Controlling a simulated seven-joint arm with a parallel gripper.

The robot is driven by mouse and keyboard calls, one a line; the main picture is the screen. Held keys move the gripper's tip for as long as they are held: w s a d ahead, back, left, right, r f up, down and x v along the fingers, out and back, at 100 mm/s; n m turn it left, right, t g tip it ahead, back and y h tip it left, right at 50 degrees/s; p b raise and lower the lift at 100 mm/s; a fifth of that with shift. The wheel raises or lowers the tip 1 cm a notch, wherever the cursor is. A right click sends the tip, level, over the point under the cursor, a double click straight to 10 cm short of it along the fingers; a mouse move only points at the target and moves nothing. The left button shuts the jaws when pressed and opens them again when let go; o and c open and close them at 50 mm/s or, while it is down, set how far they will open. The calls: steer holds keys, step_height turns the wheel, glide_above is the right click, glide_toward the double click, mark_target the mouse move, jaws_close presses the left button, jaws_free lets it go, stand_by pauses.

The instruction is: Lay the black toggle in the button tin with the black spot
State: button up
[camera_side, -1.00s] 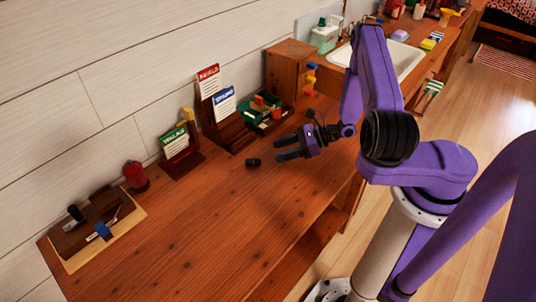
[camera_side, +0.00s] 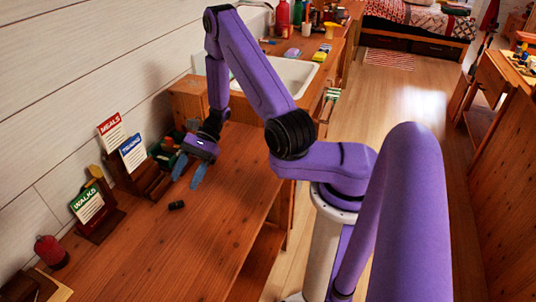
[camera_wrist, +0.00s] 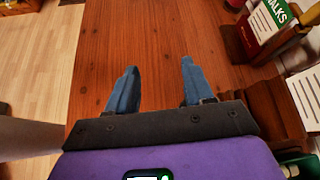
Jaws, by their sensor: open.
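The black toggle (camera_side: 177,205) lies on its side on the wooden tabletop in the side view. My gripper (camera_side: 184,184) is open and empty, its two blue-grey fingers pointing down, slightly behind the toggle and apart from it in the picture. In the wrist view my gripper (camera_wrist: 156,82) shows both fingers spread over bare wood, with no toggle in sight. A green edge shows at the lower right of the wrist view (camera_wrist: 304,160). I cannot make out a black spot.
Wooden holders with a MEALS card (camera_side: 112,134), a TEAPOT-like blue card (camera_side: 133,153) and a green WALKS card (camera_side: 88,203) stand along the wall. A red object (camera_side: 51,252) is at lower left. A sink (camera_side: 285,80) lies behind. The front tabletop is clear.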

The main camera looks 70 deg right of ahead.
steer(key=s+a+r+n+g+h, duration=0.65)
steer(key=s+r+n, duration=0.25)
steer(key=n, duration=0.5)
steer(key=s+d+r+n+t+h, duration=0.2)
steer(key=s+r+n, duration=0.1)
steer(key=s+n, duration=0.4)
steer(key=s+d+r+n+t+h, duration=0.1)
steer(key=s+r+n+t+h, duration=0.1)
steer(key=s+n, duration=0.5)
steer(key=shift+d+r+t+h, duration=0.4)
steer(key=shift+r+h, duration=0.25)
steer(key=shift+r, duration=0.15)
steer(key=shift+s+d+r+n+t, duration=0.15)
steer(key=shift+s+r+n+t, duration=0.1)
steer(key=shift+s+n, duration=0.45)
